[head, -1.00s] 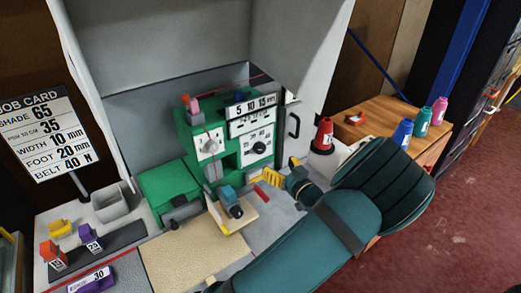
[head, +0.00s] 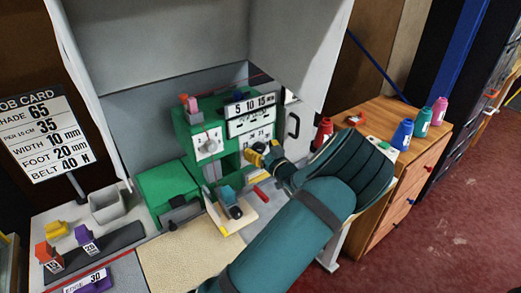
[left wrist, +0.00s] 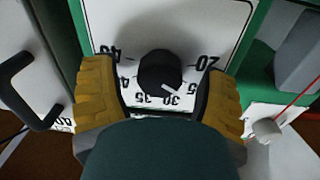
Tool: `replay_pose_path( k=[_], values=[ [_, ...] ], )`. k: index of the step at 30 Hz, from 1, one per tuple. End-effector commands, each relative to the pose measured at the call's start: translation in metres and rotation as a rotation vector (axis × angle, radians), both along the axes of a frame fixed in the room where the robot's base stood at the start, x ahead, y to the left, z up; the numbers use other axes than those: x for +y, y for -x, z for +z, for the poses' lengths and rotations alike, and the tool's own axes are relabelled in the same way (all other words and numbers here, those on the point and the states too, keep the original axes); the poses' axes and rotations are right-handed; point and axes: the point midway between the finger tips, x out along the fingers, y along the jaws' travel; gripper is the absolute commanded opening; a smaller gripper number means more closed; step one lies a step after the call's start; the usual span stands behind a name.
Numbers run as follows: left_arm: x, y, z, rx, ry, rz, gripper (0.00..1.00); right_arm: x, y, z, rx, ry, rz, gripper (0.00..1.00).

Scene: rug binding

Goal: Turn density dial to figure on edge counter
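The density dial is a black round knob (left wrist: 155,68) with a white pointer, on a white panel of figures on the green machine (head: 182,130). In the left wrist view the pointer aims lower right, between 30 and a partly hidden figure ending in 5. My left gripper (head: 258,157) is at this panel and hides the knob in the head view. Its yellow fingers (left wrist: 160,98) are open on either side of the knob, with gaps visible. The edge counter (head: 92,279), purple with a white label, reads 30 at lower left. My right gripper is not in view.
A job card (head: 45,133) at left lists shade 65, 35 per 10 cm, width 10 mm, foot 20 mm, belt 40 N. A black handle (head: 293,124) is right of the machine. Cones of thread, one blue (head: 402,133), stand on a wooden cabinet (head: 375,112).

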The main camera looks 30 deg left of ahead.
Motion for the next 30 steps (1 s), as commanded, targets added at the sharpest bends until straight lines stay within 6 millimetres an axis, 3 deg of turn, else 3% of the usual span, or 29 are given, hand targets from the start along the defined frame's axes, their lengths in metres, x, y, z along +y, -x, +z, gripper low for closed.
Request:
replay_pose_path(
  k=[1, 5, 6, 17, 30],
  values=[
    [0.000, 0.000, 0.000, 0.000, 0.000, 0.000, 0.57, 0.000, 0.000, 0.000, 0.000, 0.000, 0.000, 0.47],
    [0.000, 0.000, 0.000, 0.000, 0.000, 0.000, 0.12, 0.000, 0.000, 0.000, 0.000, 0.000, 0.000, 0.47],
    [0.000, 0.000, 0.000, 0.000, 0.000, 0.000, 0.05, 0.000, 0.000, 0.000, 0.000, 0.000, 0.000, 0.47],
    [0.000, 0.000, 0.002, 0.043, -0.018, 0.000, 0.04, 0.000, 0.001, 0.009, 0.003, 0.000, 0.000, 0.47],
    [0.000, 0.000, 0.004, 0.329, -0.137, 0.001, 0.03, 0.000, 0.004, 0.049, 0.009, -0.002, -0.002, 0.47]
  ],
)
